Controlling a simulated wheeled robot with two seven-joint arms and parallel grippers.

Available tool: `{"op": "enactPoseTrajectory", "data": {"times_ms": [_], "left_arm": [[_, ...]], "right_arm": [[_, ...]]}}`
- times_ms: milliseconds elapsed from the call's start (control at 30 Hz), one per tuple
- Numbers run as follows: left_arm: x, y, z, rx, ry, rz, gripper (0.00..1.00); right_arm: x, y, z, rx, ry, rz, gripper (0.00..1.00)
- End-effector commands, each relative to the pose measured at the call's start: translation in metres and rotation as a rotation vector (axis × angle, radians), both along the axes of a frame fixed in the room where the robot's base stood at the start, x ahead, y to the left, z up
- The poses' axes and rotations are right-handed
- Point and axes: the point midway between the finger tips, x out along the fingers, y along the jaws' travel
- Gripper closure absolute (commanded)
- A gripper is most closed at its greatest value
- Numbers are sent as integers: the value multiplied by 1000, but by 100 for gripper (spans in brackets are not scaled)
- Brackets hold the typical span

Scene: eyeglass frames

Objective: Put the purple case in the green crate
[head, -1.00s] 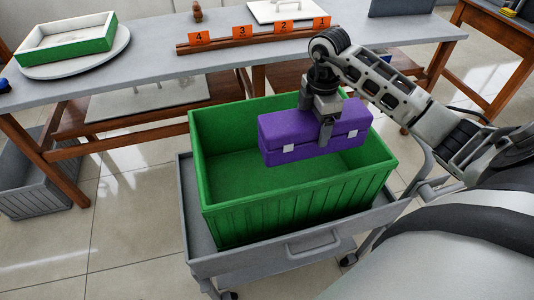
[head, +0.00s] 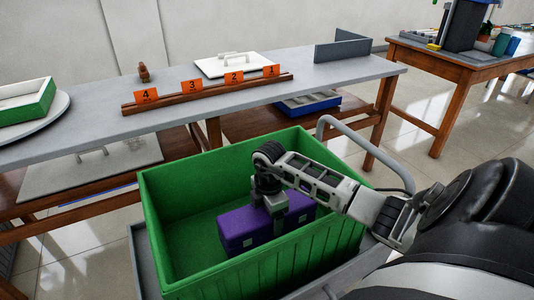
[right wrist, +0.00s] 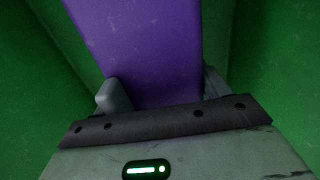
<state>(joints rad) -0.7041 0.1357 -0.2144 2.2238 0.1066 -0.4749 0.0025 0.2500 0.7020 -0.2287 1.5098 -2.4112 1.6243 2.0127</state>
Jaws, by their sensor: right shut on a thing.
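The purple case (head: 240,228) is inside the green crate (head: 185,275), lowered below its rim. Whether it touches the crate floor cannot be told, as the near wall hides its lower part. My right gripper (head: 275,212) reaches down into the crate and is shut across the middle of the case. In the right wrist view the purple case (right wrist: 140,45) runs between the fingers, with green crate walls (right wrist: 275,60) on both sides. My left gripper is not in view.
The crate stands on a grey cart (head: 146,262) with a handle. Behind it is a long grey table (head: 330,80) with a wooden rail (head: 205,94) bearing numbered orange tags. A green-and-white tray (head: 28,103) sits at the left. The crate's left part is empty.

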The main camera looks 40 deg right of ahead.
Motion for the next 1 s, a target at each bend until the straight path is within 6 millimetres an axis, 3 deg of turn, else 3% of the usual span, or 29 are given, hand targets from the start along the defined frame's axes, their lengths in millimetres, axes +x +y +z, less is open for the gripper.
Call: {"op": "enactPoseTrajectory", "data": {"times_ms": [333, 700, 733, 767, 800, 1000], "left_arm": [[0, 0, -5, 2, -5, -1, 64], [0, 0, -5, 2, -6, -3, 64], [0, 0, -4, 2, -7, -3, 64], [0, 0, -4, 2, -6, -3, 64], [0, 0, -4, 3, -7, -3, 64], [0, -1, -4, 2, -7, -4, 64]], "right_arm": [[0, 0, -39, -1, 1, 1, 56], [0, 0, -43, -2, -2, 1, 56], [0, 0, -43, -1, -1, 1, 17], [0, 0, -43, -1, -1, 1, 9], [0, 0, -42, -1, -1, 1, 4], [0, 0, -42, -1, 0, 1, 4]]}}
